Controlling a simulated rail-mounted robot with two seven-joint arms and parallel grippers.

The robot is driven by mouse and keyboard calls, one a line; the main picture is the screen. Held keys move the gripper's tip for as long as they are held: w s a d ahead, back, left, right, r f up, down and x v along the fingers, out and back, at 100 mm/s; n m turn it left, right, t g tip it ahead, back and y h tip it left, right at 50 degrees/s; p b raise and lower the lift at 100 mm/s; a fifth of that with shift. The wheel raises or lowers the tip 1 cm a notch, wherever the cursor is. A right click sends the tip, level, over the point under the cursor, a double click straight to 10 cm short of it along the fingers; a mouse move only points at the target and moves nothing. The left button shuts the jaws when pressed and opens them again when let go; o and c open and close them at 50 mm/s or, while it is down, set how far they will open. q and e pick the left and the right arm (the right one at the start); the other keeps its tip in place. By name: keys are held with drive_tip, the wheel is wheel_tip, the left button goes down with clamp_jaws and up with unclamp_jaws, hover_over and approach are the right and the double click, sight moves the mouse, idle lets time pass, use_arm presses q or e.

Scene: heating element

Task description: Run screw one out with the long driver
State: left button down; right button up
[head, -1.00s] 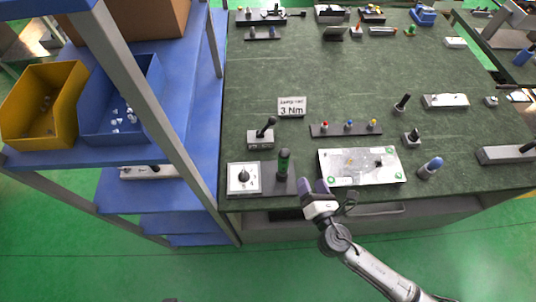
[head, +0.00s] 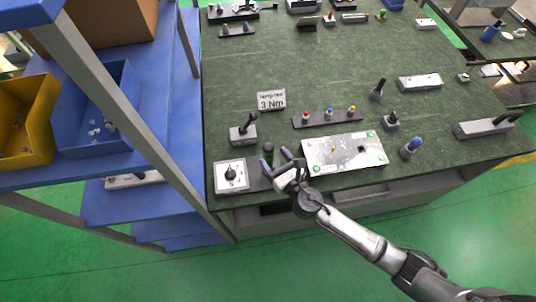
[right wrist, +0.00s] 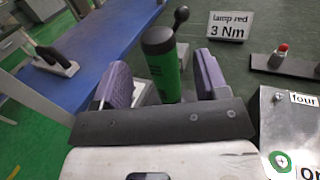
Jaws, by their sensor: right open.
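The driver (head: 268,149) with a green grip and dark top stands upright at the bench's front edge. It also shows in the right wrist view (right wrist: 163,68), between my purple fingers. My right gripper (head: 276,158) is open, one finger either side of the driver, with gaps visible in the wrist view. The driver's lower end is hidden. The metal plate (head: 345,166) lies just right of the gripper. Its near-left corner has a green-ringed screw (right wrist: 281,160) beside a label cut off after "on". My left gripper is out of view.
A white dial box (head: 231,176) stands left of the driver, with a black-knobbed lever box (head: 243,132) behind. A sign (head: 271,100) reads "lamp red 3 Nm". A strip with red, blue and yellow lamps (head: 328,119) lies behind the plate. Blue shelving borders the left.

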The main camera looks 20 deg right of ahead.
sight(265, 144)
drive_tip(key=shift+w+a+r, duration=0.1)
drive_tip(key=shift+w+a, duration=0.1)
drive_tip(key=shift+w, duration=0.75)
drive_tip(key=shift+w+a+f, duration=0.1)
drive_tip(key=shift+w+a, duration=0.05)
drive_tip(key=shift+w, duration=0.85)
drive_tip(key=shift+w+a+r, duration=0.1)
drive_tip(key=shift+w+a, duration=0.1)
drive_tip(key=shift+w, duration=0.75)
clamp_jaws()
drive_tip(key=shift+r, duration=0.15)
